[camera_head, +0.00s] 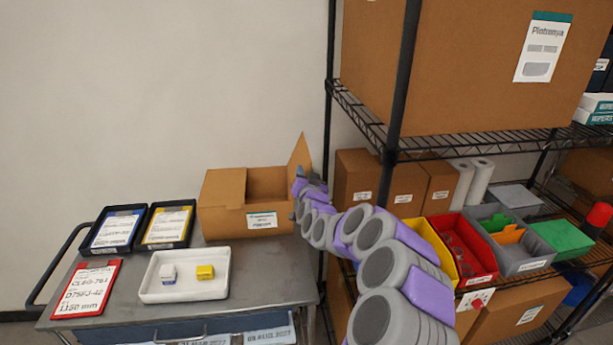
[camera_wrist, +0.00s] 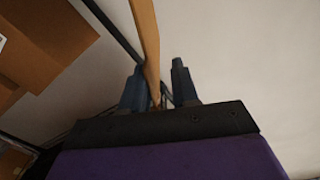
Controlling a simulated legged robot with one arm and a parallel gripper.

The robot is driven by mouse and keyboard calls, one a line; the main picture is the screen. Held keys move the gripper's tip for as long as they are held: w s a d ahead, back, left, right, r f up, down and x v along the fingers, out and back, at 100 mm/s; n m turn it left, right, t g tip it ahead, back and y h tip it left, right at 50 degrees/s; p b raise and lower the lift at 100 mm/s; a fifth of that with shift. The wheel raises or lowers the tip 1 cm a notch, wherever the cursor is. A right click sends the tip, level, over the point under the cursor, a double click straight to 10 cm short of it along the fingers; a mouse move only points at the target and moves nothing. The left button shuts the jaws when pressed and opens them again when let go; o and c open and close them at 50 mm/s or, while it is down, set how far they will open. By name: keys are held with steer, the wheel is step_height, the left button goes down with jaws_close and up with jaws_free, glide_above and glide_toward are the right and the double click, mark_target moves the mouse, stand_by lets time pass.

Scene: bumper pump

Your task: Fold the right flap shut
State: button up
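An open cardboard box (camera_head: 238,222) with a white label stands at the back right of the cart. Its right flap (camera_head: 301,153) stands up at the right end, and a left flap (camera_head: 222,188) covers the left part of the opening. My gripper (camera_head: 305,177) is at the right flap, low on its outer side; its fingers are hard to make out in the head view. In the wrist view, my gripper's (camera_wrist: 158,67) two fingers are apart, with the flap's edge (camera_wrist: 146,40) running between them, nearer the left finger. A gap shows between the flap and the right finger.
The cart (camera_head: 115,280) holds a white tray (camera_head: 155,293) with two small blocks, two black document trays and a red-framed sign (camera_head: 88,288). A wire shelf with boxes and coloured bins (camera_head: 465,250) stands close on the right, beside my arm. The wall is behind.

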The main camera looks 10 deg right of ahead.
steer(key=shift+d, duration=1.1)
steer(key=c, duration=0.3)
steer(key=shift+c, duration=0.8)
steer(key=shift+a, duration=0.2)
jaws_close()
steer(key=shift+s+a+f, duration=0.1)
steer(key=shift+a, duration=0.5)
steer(key=shift+d+f, duration=0.1)
